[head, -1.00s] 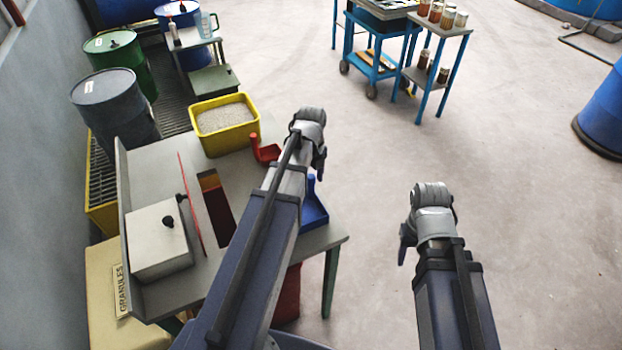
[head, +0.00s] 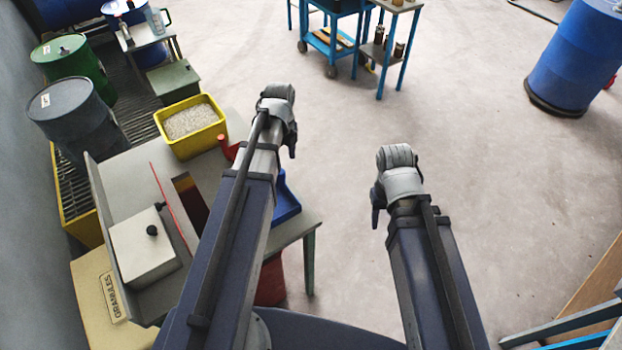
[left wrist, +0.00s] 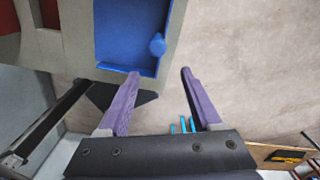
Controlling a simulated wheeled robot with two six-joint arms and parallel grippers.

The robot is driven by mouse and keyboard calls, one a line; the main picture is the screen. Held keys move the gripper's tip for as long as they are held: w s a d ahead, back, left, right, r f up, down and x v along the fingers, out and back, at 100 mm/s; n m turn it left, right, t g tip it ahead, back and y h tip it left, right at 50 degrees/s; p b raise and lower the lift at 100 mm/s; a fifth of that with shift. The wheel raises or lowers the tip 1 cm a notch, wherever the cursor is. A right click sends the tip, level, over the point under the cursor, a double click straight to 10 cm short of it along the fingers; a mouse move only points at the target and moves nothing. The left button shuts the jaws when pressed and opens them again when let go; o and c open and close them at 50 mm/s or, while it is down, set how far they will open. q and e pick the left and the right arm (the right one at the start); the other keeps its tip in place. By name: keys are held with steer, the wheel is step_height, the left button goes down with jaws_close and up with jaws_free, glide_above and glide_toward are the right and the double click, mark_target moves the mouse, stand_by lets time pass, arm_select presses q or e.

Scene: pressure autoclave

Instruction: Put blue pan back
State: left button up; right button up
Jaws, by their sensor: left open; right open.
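The blue pan (head: 287,205) lies at the right edge of the grey bench (head: 127,180), partly hidden by my left arm in the head view. In the left wrist view the blue pan (left wrist: 125,30) is near the top, with a round blue knob at its lower right. My left gripper (left wrist: 160,74) is open and empty, its purple fingers just below the pan's near edge in that picture, with floor showing between them. In the head view my left gripper (head: 291,143) is mostly hidden by its wrist. My right gripper (head: 377,208) is open over bare floor, well right of the bench.
A red scoop-like thing (head: 228,147) and a yellow bin of granules (head: 192,122) are at the bench's far end. A white box (head: 140,248) sits at left. A blue barrel (head: 572,60) and a blue trolley (head: 330,50) stand beyond. The middle floor is clear.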

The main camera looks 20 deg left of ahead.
arm_select(q)
steer(key=s+d+n, duration=0.6)
steer(key=d+n, duration=0.3)
steer(key=s+d+n+y, duration=0.1)
steer(key=s+d+n, duration=0.5)
steer(key=d+n, duration=0.3)
steer(key=shift+s+d+n, duration=0.3)
steer(key=shift+s+n, duration=0.05)
steer(key=shift+n, duration=0.05)
